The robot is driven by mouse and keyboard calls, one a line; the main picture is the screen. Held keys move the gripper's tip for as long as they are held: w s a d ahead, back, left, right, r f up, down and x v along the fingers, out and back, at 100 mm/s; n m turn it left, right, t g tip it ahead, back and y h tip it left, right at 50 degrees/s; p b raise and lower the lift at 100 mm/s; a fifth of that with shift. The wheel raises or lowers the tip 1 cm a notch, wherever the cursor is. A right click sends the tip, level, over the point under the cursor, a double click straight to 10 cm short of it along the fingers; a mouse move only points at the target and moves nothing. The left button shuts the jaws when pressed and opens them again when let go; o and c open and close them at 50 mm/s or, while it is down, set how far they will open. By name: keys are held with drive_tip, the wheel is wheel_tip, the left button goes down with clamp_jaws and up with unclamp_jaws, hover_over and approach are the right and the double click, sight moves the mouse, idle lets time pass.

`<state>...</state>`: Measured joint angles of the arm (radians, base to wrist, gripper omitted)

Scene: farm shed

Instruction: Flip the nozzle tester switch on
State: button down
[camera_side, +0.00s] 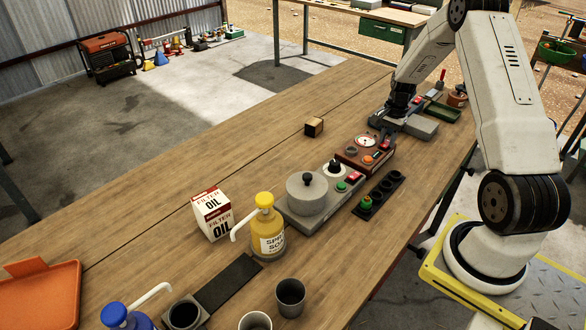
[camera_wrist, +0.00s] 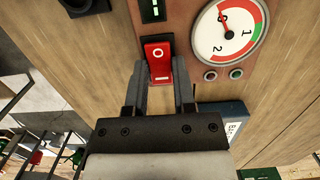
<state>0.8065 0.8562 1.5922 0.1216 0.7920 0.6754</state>
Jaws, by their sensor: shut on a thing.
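The nozzle tester is a reddish-brown box with a round dial (camera_side: 365,150) on the bench. Its panel (camera_wrist: 198,60) also shows in the wrist view. The red rocker switch (camera_wrist: 158,50), with a white O mark, sits in a dark frame on that panel. My gripper (camera_wrist: 160,72) is at the switch, one finger on each side of it, with the jaws shut on it. In the side view my gripper (camera_side: 388,132) is at the tester's far right end and hides part of the switch. The dial (camera_wrist: 227,30) has its needle near the top, by the 0.
A grey pot on a base (camera_side: 306,192) stands left of the tester, and a black socket strip (camera_side: 378,194) lies in front. A yellow soap bottle (camera_side: 267,228) and oil carton (camera_side: 211,213) stand farther left.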

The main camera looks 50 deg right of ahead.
drive_tip(key=shift+d+f+y, duration=0.1)
drive_tip(key=shift+d+y, duration=0.05)
drive_tip(key=shift+y, duration=0.65)
drive_tip(key=shift+d+y, duration=0.15)
drive_tip(key=shift+y, duration=0.65)
drive_tip(key=shift+c, duration=2.2)
unclamp_jaws()
drive_tip(key=v, duration=0.8)
